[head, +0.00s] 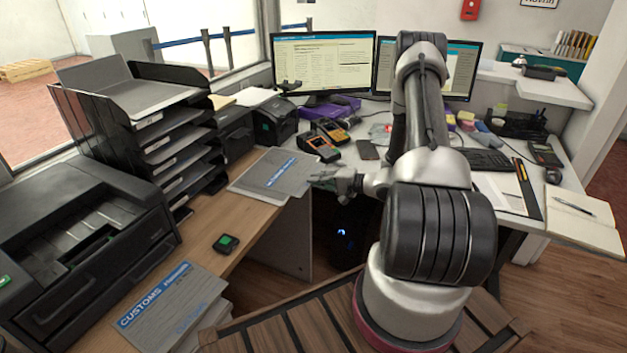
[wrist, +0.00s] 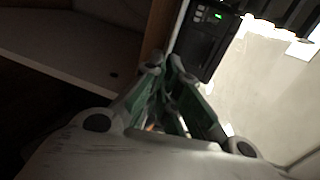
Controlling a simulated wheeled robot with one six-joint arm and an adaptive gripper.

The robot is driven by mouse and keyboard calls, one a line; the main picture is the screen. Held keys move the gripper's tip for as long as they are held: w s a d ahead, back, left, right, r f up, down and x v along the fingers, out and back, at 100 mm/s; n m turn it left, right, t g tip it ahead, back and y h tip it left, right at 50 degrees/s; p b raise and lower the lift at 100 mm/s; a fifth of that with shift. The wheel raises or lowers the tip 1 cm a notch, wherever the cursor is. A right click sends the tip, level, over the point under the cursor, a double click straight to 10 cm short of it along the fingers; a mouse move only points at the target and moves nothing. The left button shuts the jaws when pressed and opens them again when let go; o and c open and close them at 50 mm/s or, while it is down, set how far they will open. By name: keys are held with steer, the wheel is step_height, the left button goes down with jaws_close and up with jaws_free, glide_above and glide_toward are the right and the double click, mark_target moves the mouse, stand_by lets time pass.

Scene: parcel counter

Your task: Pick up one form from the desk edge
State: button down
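A grey form with a blue label strip (head: 262,172) lies on the wooden desk at its inner edge, left of my gripper in the head view. My gripper (head: 322,180) is level with the desk there, its tips at or close to the form's right end. In the wrist view its green-padded fingers (wrist: 163,64) converge and their tips are close together. I cannot tell whether a thin sheet is between them. Another grey form marked CUSTOMS (head: 172,302) lies on a stack at the near end of the desk.
A black printer (head: 85,255), stacked trays (head: 170,135) and a small label printer (head: 273,122) line the left desk. A small dark device with a green screen (head: 226,243) lies between the forms. Payment terminals (head: 318,146), monitors and a keyboard occupy the far counter.

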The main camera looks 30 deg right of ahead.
steer(key=shift+v, duration=1.25)
steer(key=shift+f, duration=0.1)
steer(key=shift+s+d+r, duration=0.65)
steer(key=shift+s+r, duration=0.1)
steer(key=shift+s, duration=0.05)
steer(key=shift+s+d+r, duration=0.6)
steer(key=shift+s+r, duration=0.1)
steer(key=shift+s, duration=0.1)
